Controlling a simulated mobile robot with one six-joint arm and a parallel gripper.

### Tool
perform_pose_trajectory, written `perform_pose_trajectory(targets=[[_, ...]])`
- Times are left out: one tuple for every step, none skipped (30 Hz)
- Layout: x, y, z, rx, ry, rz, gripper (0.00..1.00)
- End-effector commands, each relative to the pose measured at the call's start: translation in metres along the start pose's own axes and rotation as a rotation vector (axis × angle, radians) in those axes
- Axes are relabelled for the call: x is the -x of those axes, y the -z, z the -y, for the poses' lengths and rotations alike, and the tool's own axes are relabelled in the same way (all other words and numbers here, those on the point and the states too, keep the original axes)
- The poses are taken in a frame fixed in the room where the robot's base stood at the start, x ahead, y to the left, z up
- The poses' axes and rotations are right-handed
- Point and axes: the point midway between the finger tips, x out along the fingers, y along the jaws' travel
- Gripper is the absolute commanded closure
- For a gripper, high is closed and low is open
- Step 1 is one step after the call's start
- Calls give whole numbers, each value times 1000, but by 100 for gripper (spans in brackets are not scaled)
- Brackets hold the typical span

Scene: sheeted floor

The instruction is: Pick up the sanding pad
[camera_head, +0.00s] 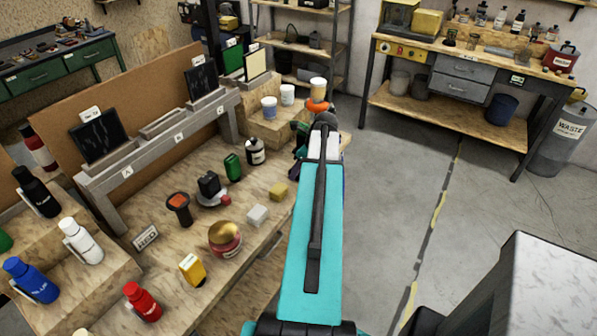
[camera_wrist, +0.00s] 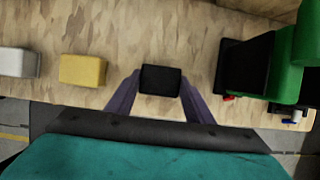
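A small black block (camera_wrist: 160,80), which I take to be the sanding pad, is in the middle of the wrist view. The two purple fingers of my gripper (camera_wrist: 160,88) reach along its left and right sides, their tips at its side edges. Whether they press on it or leave a thin gap cannot be told. In the head view my gripper (camera_head: 301,146) is mostly hidden by my teal arm, at the right edge of the wooden workbench (camera_head: 160,225). I cannot make out the black block there.
A yellow block (camera_wrist: 82,70) and a white block (camera_wrist: 18,62) lie left of the black one. A green and black object (camera_wrist: 260,65) stands close on the right. A black-capped white bottle (camera_head: 255,152) and green can (camera_head: 232,166) stand on the bench. Open floor lies to the right.

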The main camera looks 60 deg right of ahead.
Motion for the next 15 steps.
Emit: perform_pose_trajectory(targets=[[0, 0, 0, 0, 0, 0, 62], [0, 0, 0, 0, 0, 0, 67], [0, 0, 0, 0, 0, 0, 73], [0, 0, 0, 0, 0, 0, 76], [0, 0, 0, 0, 0, 0, 76], [0, 0, 0, 0, 0, 0, 76], [0, 0, 0, 0, 0, 0, 76], [0, 0, 0, 0, 0, 0, 76], [0, 0, 0, 0, 0, 0, 76], [0, 0, 0, 0, 0, 0, 76], [0, 0, 0, 0, 0, 0, 76], [0, 0, 0, 1, 0, 0, 76], [0, -1, 0, 1, 0, 0, 76], [1, -1, 0, 1, 0, 0, 76], [1, -1, 0, 1, 0, 0, 76]])
